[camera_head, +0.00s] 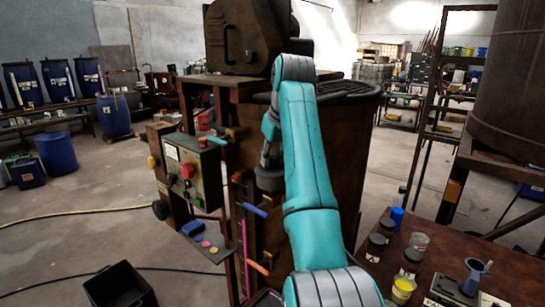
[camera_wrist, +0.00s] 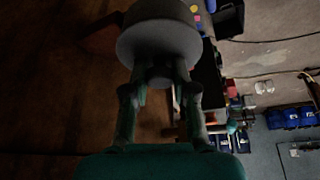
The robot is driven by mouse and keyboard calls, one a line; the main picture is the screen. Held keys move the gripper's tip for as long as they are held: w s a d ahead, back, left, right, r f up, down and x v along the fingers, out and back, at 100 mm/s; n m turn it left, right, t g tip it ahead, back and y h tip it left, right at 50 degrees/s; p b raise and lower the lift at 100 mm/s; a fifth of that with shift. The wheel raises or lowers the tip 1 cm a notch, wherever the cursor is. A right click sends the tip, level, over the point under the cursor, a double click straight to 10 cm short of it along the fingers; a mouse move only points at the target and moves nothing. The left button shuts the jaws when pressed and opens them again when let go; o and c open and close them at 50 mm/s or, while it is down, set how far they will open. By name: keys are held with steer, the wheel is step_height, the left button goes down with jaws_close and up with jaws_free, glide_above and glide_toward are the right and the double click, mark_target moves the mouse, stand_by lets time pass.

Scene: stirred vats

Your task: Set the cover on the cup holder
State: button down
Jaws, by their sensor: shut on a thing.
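My gripper (camera_wrist: 160,82) is shut on a grey round piece, which looks like the cover (camera_wrist: 158,38). In the wrist view the two fingers close on its narrower neck, and its wide round face lies beyond them. In the head view the cover (camera_head: 270,179) shows as a dark grey round shape below my wrist, in front of the rusty vat and right of the control box. My teal arm hides part of that area. I cannot make out the cup holder for certain in either view.
The control box (camera_head: 193,170) with a red button stands close left of the cover. Coloured handles (camera_head: 255,210) stick out from the vat's front. A bench (camera_head: 440,250) with jars and a yellow cup is at right. A black crate (camera_head: 120,285) sits on the floor at lower left.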

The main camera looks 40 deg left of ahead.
steer(key=c, duration=0.8)
jaws_free()
steer(key=shift+c, duration=0.2)
steer(key=shift+r, duration=0.15)
step_height(320, 180, up, 10)
steer(key=shift+f, duration=0.15)
